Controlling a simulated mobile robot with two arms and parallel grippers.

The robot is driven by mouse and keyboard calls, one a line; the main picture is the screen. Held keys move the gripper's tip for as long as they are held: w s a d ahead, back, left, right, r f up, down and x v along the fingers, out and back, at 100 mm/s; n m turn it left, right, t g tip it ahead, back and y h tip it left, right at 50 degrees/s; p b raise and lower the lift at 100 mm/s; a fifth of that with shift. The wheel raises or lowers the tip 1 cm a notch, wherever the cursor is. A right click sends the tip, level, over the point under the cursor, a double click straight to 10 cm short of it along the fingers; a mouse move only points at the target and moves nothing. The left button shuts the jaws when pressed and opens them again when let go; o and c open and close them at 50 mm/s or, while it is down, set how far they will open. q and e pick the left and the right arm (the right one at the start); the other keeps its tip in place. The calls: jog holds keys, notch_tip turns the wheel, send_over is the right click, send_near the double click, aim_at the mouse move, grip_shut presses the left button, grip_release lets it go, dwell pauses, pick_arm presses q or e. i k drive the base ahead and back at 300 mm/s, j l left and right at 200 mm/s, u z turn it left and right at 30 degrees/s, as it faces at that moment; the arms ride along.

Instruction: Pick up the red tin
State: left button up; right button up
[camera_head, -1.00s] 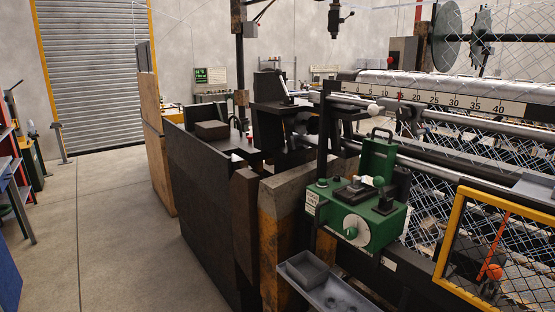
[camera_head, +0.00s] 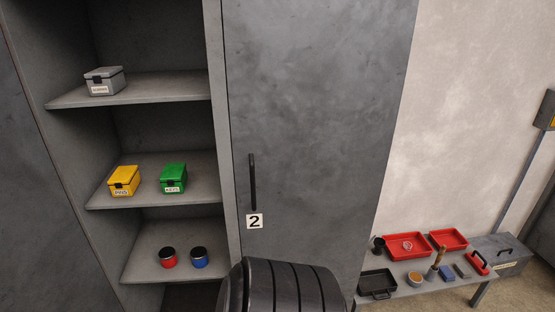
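The red tin (camera_head: 168,260) stands upright on the lowest visible shelf (camera_head: 145,270) of an open grey cabinet section, at the left of the head view. It is small and round, with a dark top. A similar blue tin (camera_head: 199,260) stands just to its right, with a narrow gap between them. Neither of my grippers is in view.
A yellow box (camera_head: 124,183) and a green box (camera_head: 173,179) sit on the middle shelf, a grey box (camera_head: 103,84) above. A shut cabinet door (camera_head: 310,110) marked 2 is to the right. A bench (camera_head: 425,287) holds red trays and tools.

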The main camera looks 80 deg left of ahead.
aim_at(168, 257)
jog(key=k+u, duration=0.4)
jog(key=k, duration=0.9)
jog(key=k+j+u, duration=0.5)
jog(key=u, duration=0.15)
jog(key=k+j+u, duration=0.15)
jog(key=j+u, duration=0.2)
jog(key=k+j+u, duration=0.1)
jog(key=j+u, duration=0.25)
jog(key=k+j+u, duration=0.1)
jog(key=j+u, duration=0.25)
jog(key=j, duration=0.15)
jog(key=l+u, duration=0.15)
jog(key=l, duration=0.3)
jog(key=k+l+u, duration=0.15)
jog(key=l, duration=0.35)
jog(key=l+u, duration=0.15)
jog(key=l, duration=0.55)
